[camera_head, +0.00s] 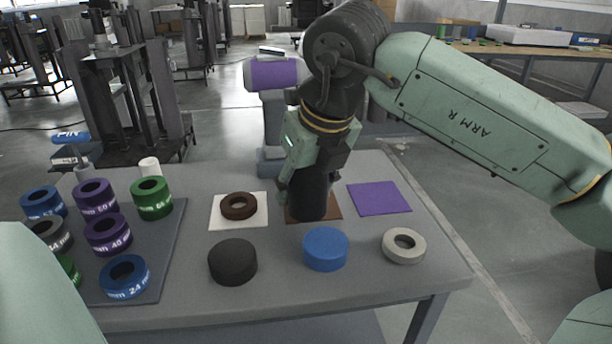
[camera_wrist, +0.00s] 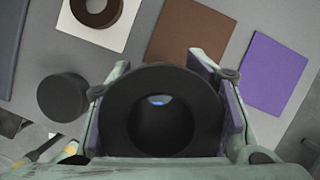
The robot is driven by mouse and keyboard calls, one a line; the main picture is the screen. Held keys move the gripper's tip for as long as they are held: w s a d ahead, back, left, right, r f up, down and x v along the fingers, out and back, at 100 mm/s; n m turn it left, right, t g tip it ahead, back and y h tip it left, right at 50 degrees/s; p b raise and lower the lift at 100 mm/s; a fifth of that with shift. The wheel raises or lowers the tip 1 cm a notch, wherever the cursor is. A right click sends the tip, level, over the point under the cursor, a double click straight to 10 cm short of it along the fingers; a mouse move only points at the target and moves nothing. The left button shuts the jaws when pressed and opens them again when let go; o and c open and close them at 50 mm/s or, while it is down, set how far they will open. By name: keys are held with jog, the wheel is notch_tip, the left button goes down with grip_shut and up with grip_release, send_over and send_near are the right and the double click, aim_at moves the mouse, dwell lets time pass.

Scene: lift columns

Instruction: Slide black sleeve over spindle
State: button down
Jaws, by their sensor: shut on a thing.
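My gripper (camera_head: 307,178) is above the table, shut on a black sleeve (camera_head: 308,198). In the wrist view the sleeve (camera_wrist: 118,110) is a thick black ring between the two fingers of my gripper (camera_wrist: 163,112). A bit of blue shows through its hole. In the head view the sleeve hangs upright in front of a brown mat and behind a blue round block (camera_head: 325,250). I cannot make out with certainty which thing is the spindle. A grey stand with a purple-banded cylinder (camera_head: 276,73) rises at the back of the table, partly behind my arm.
A brown ring (camera_head: 228,207) lies on a white mat. A purple mat (camera_head: 379,198) is bare. A black round block (camera_head: 233,262) and a grey ring (camera_head: 404,247) stand near the front. Several labelled coloured rings sit on a dark tray (camera_head: 170,250) at left.

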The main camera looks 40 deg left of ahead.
jog(key=s+d, duration=0.1)
jog(key=s, duration=0.1)
jog(key=s+d, duration=0.2)
jog(key=s+d+r, duration=0.1)
jog(key=s+d, duration=0.1)
jog(key=shift+s+b, duration=0.35)
jog(key=shift+s, duration=0.05)
notch_tip(320, 180, up, 6)
jog(key=p, duration=0.4)
jog(key=shift+s+d+f, duration=0.1)
jog(key=shift+s+f, duration=0.05)
